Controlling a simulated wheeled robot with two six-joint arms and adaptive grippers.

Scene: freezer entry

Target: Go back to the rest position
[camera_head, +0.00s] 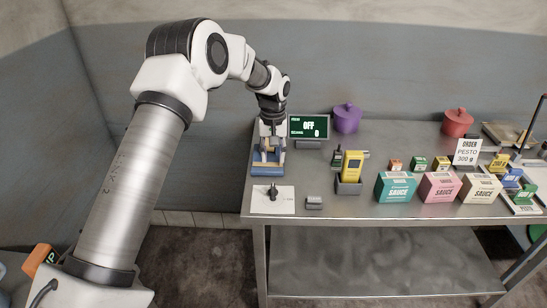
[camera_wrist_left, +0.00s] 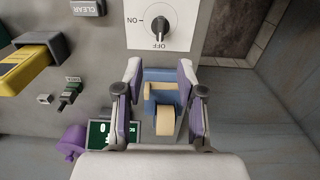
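My left gripper (camera_head: 268,152) points down over the left end of the steel table (camera_head: 335,182). Its fingers stand apart in the wrist view (camera_wrist_left: 160,72). Between and below them is a blue holder (camera_wrist_left: 162,77) with a tan roll (camera_wrist_left: 165,120). The holder also shows under the gripper in the head view (camera_head: 267,171). I cannot tell whether the fingers touch it. My left arm is stretched out from the lower left. My right gripper is not in view.
A white switch plate (camera_head: 287,205) with a black knob lies in front. A display (camera_head: 309,127) reads OFF. A yellow device (camera_head: 351,166), sauce boxes (camera_head: 396,188), a purple pot (camera_head: 346,118) and a red pot (camera_head: 457,122) stand to the right. Walls are behind and left.

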